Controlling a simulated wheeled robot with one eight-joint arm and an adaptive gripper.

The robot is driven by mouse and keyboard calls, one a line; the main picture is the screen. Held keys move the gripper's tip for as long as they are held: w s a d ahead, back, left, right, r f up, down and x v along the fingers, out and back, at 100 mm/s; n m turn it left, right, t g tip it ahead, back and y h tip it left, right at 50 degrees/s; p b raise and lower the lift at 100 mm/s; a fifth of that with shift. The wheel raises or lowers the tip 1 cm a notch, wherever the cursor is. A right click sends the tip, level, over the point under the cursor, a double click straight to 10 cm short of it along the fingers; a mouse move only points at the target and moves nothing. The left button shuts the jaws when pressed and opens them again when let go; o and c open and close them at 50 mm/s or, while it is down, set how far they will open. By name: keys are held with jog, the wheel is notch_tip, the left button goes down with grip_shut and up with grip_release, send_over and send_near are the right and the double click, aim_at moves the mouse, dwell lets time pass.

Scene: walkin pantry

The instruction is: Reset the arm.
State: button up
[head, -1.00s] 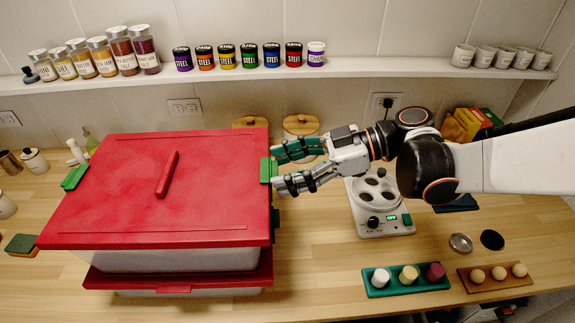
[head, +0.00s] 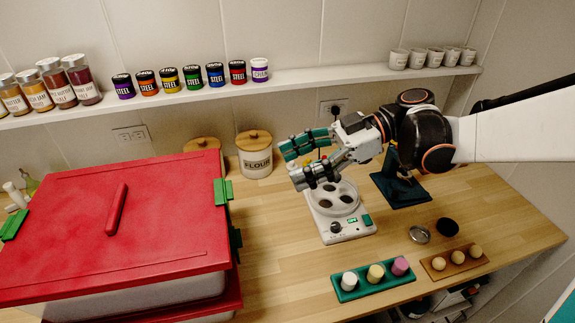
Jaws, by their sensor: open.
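My gripper (head: 303,163) is in the head view right of the middle, with its fingers spread and nothing between them. The fingers point left. My arm reaches in from the right edge.
A large box with a red lid (head: 80,250) and green clips fills the left of the counter. A flour canister (head: 254,160) stands behind. A green tray (head: 350,292) and a wooden tray (head: 440,270) lie in front. A dark stand (head: 408,192) is behind the appliance.

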dwell(0.4)
jog(key=s+d+f+m+t+h, duration=0.4)
jog(key=d+m+h, duration=0.3)
jog(key=m, duration=0.3)
jog(key=s+d+f+m+t+h+b, duration=0.1)
jog(key=s+d+f+m+t+h, duration=0.3)
jog(key=d+m, duration=0.6)
jog(key=shift+s+f+m+t+h, duration=0.35)
jog(key=shift+s+t+h, duration=0.5)
jog(key=shift+t+h, duration=0.4)
